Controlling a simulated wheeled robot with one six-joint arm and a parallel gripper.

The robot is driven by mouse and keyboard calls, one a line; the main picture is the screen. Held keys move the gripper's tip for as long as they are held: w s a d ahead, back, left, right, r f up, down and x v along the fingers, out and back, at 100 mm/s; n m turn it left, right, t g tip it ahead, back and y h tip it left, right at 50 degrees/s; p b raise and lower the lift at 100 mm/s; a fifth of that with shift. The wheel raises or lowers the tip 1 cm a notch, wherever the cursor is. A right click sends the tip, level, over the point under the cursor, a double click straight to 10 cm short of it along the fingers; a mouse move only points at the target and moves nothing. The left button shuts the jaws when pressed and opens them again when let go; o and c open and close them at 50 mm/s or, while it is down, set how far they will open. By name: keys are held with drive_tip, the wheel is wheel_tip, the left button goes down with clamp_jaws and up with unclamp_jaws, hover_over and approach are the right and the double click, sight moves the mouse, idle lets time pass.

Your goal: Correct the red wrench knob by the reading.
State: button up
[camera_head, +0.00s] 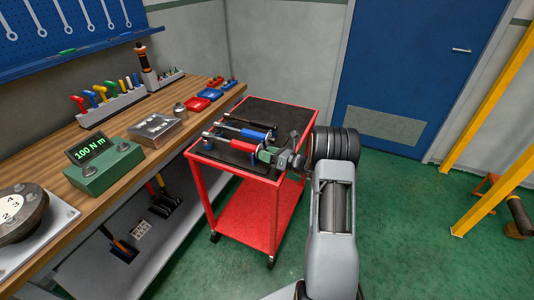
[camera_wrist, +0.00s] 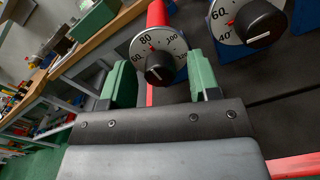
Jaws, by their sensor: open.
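The red wrench (camera_head: 228,143) lies on the black top of the red cart, and its red handle also shows in the wrist view (camera_wrist: 157,14). At its near end is a white dial (camera_wrist: 176,46) with a black knob (camera_wrist: 159,68); 60, 80 and 100 are legible, with a red mark by 80. My gripper (camera_wrist: 160,74) is open, its green fingers on either side of the knob; contact cannot be told. In the head view my gripper (camera_head: 275,156) hides the dial. The green readout box (camera_head: 104,170) on the bench shows 100 N m.
A second dial with a black knob (camera_wrist: 265,23) sits close right of my right finger. A blue wrench (camera_head: 255,134) lies beside the red one on the cart (camera_head: 240,164). The wooden bench (camera_head: 165,152) with trays and tools runs along the left.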

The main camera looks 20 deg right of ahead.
drive_tip(key=shift+w+a, duration=0.15)
drive_tip(key=shift+w, duration=0.05)
drive_tip(key=shift+c, duration=0.2)
drive_tip(key=c, duration=0.9)
